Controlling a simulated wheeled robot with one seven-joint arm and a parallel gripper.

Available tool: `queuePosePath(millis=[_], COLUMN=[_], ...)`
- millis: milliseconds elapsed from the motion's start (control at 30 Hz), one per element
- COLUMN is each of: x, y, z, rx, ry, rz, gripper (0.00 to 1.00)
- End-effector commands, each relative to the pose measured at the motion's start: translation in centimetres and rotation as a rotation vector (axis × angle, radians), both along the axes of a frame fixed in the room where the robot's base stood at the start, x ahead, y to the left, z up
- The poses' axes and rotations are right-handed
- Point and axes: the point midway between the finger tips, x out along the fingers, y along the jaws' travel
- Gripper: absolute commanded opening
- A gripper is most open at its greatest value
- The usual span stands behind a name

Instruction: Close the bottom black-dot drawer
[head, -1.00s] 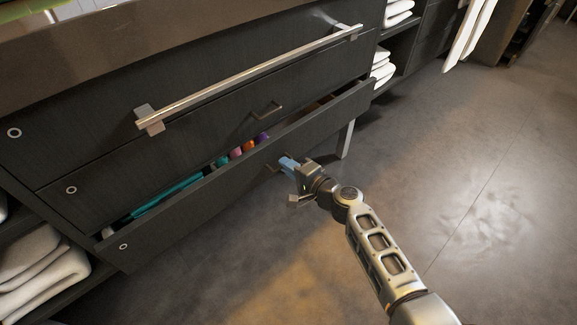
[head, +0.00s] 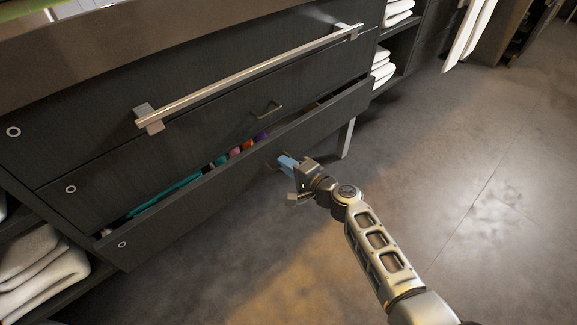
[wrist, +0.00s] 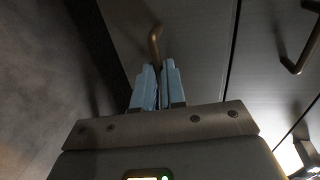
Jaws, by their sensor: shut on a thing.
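The bottom drawer (head: 235,180) has a dark wood front with a round white-ringed, dark-centred mark (head: 122,244) at its left end. It stands a little open, with teal, purple and orange items (head: 165,197) showing through the narrow gap at its top. My gripper (head: 284,162) is at the right part of its front, with light-blue fingers. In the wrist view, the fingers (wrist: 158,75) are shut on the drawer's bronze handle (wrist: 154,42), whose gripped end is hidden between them.
Two closed drawers are above, the middle one with a small handle (head: 268,108). A long metal bar (head: 250,75) juts out above. A metal leg (head: 346,138) stands right of my gripper. White towels (head: 42,270) lie on the left shelf. The floor in front is clear.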

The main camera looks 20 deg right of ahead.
Motion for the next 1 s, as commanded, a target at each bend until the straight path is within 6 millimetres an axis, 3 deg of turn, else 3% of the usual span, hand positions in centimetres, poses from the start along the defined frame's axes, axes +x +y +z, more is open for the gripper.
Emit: queuePosePath(millis=[233,533,567,800,1000], x=[3.6,3.9,4.0,3.9,3.9], y=[1.2,1.3,1.3,1.3,1.3], z=[-0.4,0.0,0.0,0.0,0.0], rx=[-0.002,-0.001,-0.001,-0.001,0.000], ry=[-0.001,0.000,-0.001,-0.001,-0.001], rz=[0.000,-0.001,0.000,0.000,-0.001], gripper=[0.00,0.00,0.13,0.36,0.36])
